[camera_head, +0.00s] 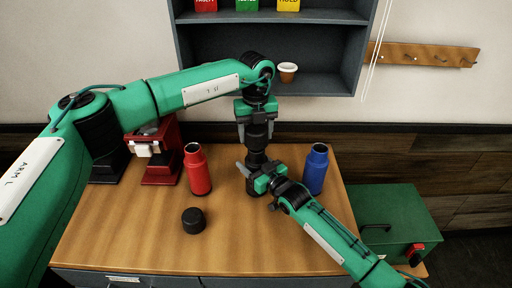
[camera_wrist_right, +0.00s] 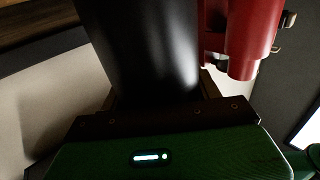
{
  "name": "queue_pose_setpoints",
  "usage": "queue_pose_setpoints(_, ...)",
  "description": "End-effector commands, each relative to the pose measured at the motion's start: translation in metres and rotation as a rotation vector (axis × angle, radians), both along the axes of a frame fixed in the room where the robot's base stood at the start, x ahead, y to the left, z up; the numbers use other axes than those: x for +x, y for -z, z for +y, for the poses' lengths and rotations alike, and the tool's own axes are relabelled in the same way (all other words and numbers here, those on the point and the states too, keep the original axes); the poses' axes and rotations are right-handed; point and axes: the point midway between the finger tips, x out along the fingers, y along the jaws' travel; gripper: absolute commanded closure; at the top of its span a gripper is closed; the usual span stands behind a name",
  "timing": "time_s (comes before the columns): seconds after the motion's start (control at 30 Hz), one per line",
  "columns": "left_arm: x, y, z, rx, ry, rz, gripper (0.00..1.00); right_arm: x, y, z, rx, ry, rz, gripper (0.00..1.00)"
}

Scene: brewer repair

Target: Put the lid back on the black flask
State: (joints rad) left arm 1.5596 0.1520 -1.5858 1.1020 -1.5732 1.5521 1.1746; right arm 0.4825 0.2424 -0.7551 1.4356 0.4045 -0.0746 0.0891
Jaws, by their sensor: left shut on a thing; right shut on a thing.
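The black flask (camera_head: 256,158) stands upright at the middle of the table, partly hidden by my grippers. My right gripper (camera_head: 258,178) is shut around its lower body. In the right wrist view the flask (camera_wrist_right: 140,45) is a large dark cylinder between the fingers. My left gripper (camera_head: 256,128) points down directly above the flask. It is shut on a black piece that looks like the lid (camera_head: 257,131), in line with the flask's top. I cannot tell whether the lid touches the rim or is seated.
A red flask (camera_head: 198,170) and a blue flask (camera_head: 315,170) stand either side. A loose black cap (camera_head: 193,220) lies at the front. A red machine (camera_head: 160,155) stands at the back left. A green box (camera_head: 385,220) is right of the table (camera_head: 130,240). A shelf (camera_head: 310,55) hangs behind.

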Motion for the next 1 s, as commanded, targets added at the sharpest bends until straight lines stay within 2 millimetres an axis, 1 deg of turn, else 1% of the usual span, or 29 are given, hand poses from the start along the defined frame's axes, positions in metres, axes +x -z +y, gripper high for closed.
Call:
queue_pose_setpoints(0.03,0.0,0.009,0.0,0.0,0.0,0.002,0.61,0.0,0.0,0.0,0.0,0.0,0.0,0.77)
queue_pose_setpoints(0.1,0.0,0.019,0.0,-0.001,0.0,0.003,0.61,0.0,0.0,0.0,-0.001,0.0,0.001,0.77)
queue_pose_setpoints(0.2,0.0,0.028,0.0,-0.001,0.0,0.001,0.61,0.0,0.0,0.0,-0.001,0.0,0.001,0.77)
queue_pose_setpoints(0.73,0.0,0.029,0.0,-0.001,0.0,0.001,0.61,0.0,0.001,0.0,-0.001,0.0,0.001,0.77)
queue_pose_setpoints(1.0,-0.001,0.045,0.0,-0.001,0.0,0.003,0.61,0.0,0.0,0.0,0.0,0.0,0.0,0.77)
